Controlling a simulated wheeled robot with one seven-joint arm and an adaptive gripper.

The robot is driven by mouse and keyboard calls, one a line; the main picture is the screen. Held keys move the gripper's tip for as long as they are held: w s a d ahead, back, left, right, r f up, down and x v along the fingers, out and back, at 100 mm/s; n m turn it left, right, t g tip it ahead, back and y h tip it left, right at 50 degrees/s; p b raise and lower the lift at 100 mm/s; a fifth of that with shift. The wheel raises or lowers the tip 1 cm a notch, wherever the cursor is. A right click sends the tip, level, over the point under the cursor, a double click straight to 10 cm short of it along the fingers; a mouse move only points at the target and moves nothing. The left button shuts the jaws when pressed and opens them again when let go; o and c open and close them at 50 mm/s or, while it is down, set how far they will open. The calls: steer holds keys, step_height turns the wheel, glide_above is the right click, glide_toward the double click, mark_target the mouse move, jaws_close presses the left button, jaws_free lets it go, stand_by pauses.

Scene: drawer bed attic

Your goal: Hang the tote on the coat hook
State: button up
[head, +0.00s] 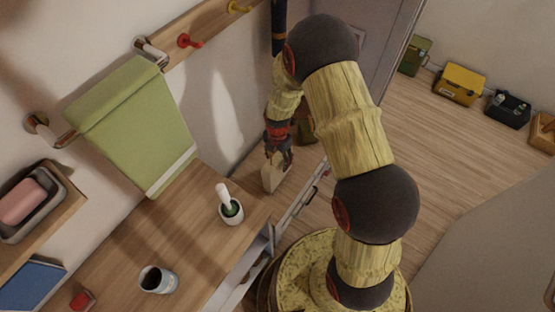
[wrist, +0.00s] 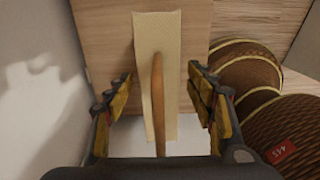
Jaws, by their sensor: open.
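The tote appears to be the beige, narrow piece (head: 271,179) by the right end of the wooden counter in the head view. In the wrist view the tote (wrist: 171,38) is seen from above, with a thin brown strap or handle (wrist: 158,95) standing along its middle. My gripper (head: 278,158) is just above it in the head view. In the wrist view my gripper (wrist: 159,82) is open, one finger on each side of the handle, with gaps on both sides. A red hook (head: 188,41) and a yellow hook (head: 238,8) are on a wooden wall rail (head: 211,27).
A green towel (head: 135,120) hangs from a metal wall bar. A white mortar with pestle (head: 230,208), a cup (head: 158,280) and a small red object (head: 82,299) stand on the counter (head: 190,235). A drawer (head: 248,262) is below. Several boxes, including a yellow one (head: 460,82), line the far wall.

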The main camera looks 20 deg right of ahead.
steer(key=s+r+m+t+p, duration=0.15)
steer(key=r+m, duration=0.45)
steer(key=r, duration=1)
steer(key=s+r+m+t+p, duration=0.15)
steer(key=r+m, duration=0.35)
steer(key=r, duration=1.1)
steer(key=s+r+m+t, duration=0.2)
steer(key=s+r+m, duration=1.1)
steer(key=s, duration=0.5)
steer(key=shift+s+r+m+t, duration=0.3)
steer(key=shift+s+r+m, duration=0.1)
steer(key=shift+r, duration=0.25)
steer(key=shift+o, duration=0.5)
steer(key=shift+s, duration=0.15)
